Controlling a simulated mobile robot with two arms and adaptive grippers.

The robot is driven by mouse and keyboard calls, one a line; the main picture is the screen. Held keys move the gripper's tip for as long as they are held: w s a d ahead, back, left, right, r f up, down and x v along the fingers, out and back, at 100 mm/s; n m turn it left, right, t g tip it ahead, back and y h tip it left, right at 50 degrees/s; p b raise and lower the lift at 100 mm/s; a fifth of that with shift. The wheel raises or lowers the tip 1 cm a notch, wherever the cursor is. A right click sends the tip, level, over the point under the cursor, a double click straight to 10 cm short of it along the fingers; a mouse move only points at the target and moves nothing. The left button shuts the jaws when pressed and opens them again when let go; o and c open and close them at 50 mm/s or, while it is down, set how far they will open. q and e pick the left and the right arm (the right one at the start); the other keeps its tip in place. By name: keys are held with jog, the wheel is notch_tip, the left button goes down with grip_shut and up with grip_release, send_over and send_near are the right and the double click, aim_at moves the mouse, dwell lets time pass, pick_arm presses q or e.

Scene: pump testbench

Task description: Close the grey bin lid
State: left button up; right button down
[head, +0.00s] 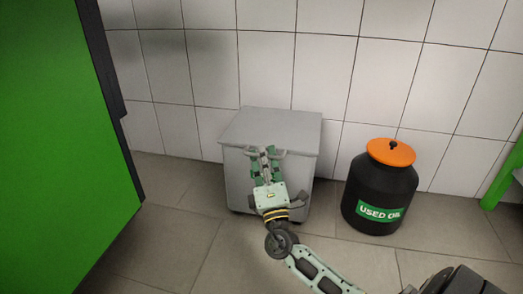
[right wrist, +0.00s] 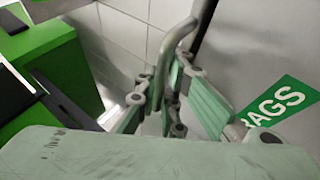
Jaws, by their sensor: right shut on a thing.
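The grey bin (head: 236,185) stands on the floor against the tiled wall. Its grey lid (head: 270,127) lies flat across the top, and no gap shows from this angle. My right gripper (head: 265,153) is at the bin's front, just below the lid's front edge. In the right wrist view my right gripper (right wrist: 172,92) is shut on a bent grey handle (right wrist: 164,52), which passes between its fingers. The bin's front with a green "RAGS" label (right wrist: 278,103) is beside the fingers. My left gripper is not in view.
A black "USED OIL" drum (head: 378,190) with an orange lid (head: 391,152) stands to the right of the bin. A large green cabinet (head: 60,150) fills the left side. The tiled floor (head: 180,235) between cabinet and bin is clear.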

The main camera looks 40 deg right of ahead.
jog(key=shift+a+f, duration=0.3)
jog(key=shift+f, duration=0.3)
jog(key=shift+f, duration=0.2)
jog(key=c, duration=2.2)
grip_release()
jog(key=shift+o, duration=0.2)
jog(key=shift+s+d, duration=0.1)
jog(key=v, duration=1.2)
